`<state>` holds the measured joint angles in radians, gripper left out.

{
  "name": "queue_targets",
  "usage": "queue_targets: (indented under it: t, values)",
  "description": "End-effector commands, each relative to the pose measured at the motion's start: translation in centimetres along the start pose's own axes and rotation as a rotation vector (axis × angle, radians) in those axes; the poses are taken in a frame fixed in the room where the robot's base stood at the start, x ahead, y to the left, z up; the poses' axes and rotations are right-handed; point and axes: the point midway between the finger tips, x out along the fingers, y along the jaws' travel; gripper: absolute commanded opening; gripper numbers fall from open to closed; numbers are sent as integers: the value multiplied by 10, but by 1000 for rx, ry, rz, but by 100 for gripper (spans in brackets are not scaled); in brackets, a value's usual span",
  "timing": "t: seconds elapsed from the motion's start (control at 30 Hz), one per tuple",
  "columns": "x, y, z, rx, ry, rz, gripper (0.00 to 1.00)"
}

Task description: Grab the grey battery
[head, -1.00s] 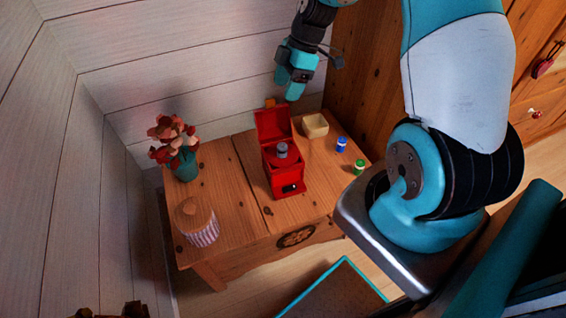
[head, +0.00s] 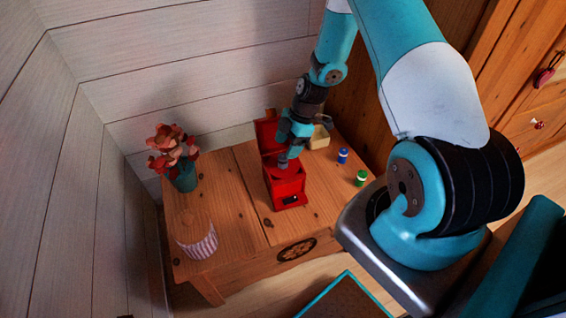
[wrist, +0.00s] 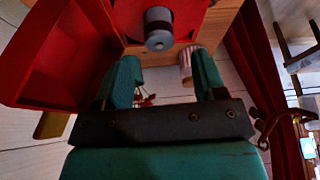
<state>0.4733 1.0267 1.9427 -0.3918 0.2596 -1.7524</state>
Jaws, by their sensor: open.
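The grey battery (wrist: 159,32) stands in the red box, showing in the wrist view just beyond my fingertips, near the middle between them. In the head view my gripper is in front of it and mostly hides it. The red box (head: 289,194) stands on the wooden table with its lid (head: 266,134) raised; the box also shows in the wrist view (wrist: 62,52). My gripper (wrist: 164,72) is open, with nothing between its teal fingers. In the head view my gripper (head: 286,155) is low over the box opening. I cannot tell whether it touches the box.
A flower vase (head: 184,178) and a striped jar (head: 199,241) stand at left. Walls close the back and left.

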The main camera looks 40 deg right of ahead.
Motion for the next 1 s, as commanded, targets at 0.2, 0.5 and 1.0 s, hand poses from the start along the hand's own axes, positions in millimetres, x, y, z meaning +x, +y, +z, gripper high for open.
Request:
queue_targets:
  t: [0.2, 0.5, 1.0]
  values:
    - [33, -1, 5, 0, 1, -4, 64]
    - [50, 0, 4, 0, 0, 0, 64]
    - [49, 0, 4, 0, 0, -1, 10]
